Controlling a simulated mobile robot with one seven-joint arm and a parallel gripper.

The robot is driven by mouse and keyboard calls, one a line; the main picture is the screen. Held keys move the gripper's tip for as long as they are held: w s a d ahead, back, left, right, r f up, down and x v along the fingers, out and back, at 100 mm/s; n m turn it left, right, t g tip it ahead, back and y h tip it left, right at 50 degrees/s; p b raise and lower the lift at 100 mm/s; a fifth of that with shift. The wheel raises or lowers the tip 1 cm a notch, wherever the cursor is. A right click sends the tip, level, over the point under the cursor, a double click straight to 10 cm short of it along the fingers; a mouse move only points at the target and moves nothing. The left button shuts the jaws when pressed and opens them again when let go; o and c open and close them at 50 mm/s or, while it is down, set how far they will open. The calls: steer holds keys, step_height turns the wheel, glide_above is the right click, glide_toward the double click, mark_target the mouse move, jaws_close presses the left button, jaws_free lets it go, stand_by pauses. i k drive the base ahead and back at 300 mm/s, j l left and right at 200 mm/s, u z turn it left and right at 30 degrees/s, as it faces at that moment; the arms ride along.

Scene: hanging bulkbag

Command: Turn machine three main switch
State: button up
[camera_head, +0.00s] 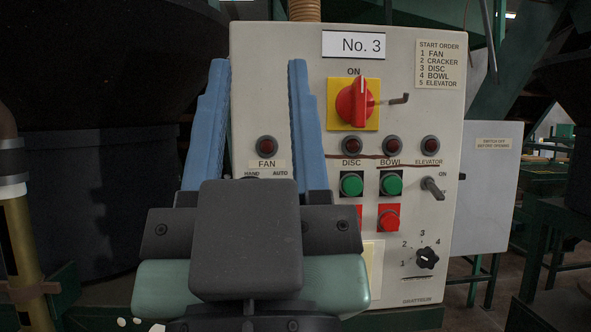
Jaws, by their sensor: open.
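The control panel (384,230) of machine three is a cream box with a "No. 3" label (354,46) at its top. The main switch (355,103) is a red rotary knob on a yellow square plate, with "ON" printed above it. The knob's white-marked grip stands upright, towards "ON". My gripper (258,66) is open and empty, its two blue fingers pointing up in front of the panel's left part. The right finger's tip is left of the switch, apart from it in the picture. My gripper hides part of the panel's lower left. I cannot tell its distance from the panel.
Below the switch are red lamps (352,146), green buttons (351,184), a red button (389,217), an elevator toggle (433,188) and a black dial (427,257). A metal hasp (392,100) sticks out right of the switch. A grey box (490,185) stands behind, right.

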mark_target(355, 103)
steer(key=l+z, duration=0.2)
steer(key=z, duration=0.15)
steer(key=l+z, duration=0.15)
steer(key=z, duration=0.2)
steer(key=l+z, duration=0.15)
steer(key=z, duration=0.2)
steer(key=i, duration=0.05)
